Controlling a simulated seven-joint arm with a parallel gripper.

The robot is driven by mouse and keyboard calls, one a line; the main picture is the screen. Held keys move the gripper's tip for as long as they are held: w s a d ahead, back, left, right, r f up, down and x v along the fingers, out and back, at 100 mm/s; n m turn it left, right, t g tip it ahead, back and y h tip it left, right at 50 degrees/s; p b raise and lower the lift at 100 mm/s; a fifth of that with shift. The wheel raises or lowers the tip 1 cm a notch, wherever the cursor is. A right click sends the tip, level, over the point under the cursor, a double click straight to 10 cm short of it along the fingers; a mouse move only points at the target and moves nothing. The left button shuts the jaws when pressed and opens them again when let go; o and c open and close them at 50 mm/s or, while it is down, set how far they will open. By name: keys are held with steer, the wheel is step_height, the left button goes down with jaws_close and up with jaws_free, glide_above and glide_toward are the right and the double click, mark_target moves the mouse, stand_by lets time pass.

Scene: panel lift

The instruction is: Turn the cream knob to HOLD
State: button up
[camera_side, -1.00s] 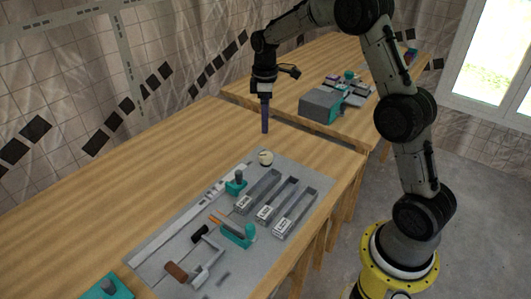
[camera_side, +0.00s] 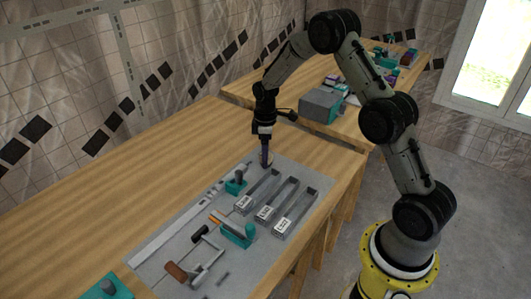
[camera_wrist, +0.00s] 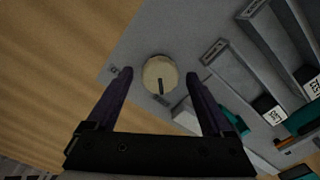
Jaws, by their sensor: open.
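The cream knob (camera_wrist: 159,75) is a round disc with a dark pointer line, on the grey panel (camera_wrist: 190,30). In the wrist view it lies between and just beyond the two purple fingertips of my gripper (camera_wrist: 159,75), with a gap on each side. The pointer line runs from the knob's middle toward the bottom of the picture. Small labels sit on the panel by the knob, too small to read. In the side view my gripper (camera_side: 266,163) is right over the knob at the panel's far end and mostly hides it.

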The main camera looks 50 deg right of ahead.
jaws_close()
stand_by(0.4)
steer(key=shift+m, duration=0.3)
steer(key=m, duration=0.8)
steer(key=shift+d+m, duration=0.1)
steer(key=shift+m, duration=0.3)
steer(key=m, duration=0.4)
steer(key=shift+m, duration=2.2)
steer(key=c, duration=1.3)
jaws_free()
steer(key=shift+r, duration=0.1)
steer(key=shift+c, duration=0.2)
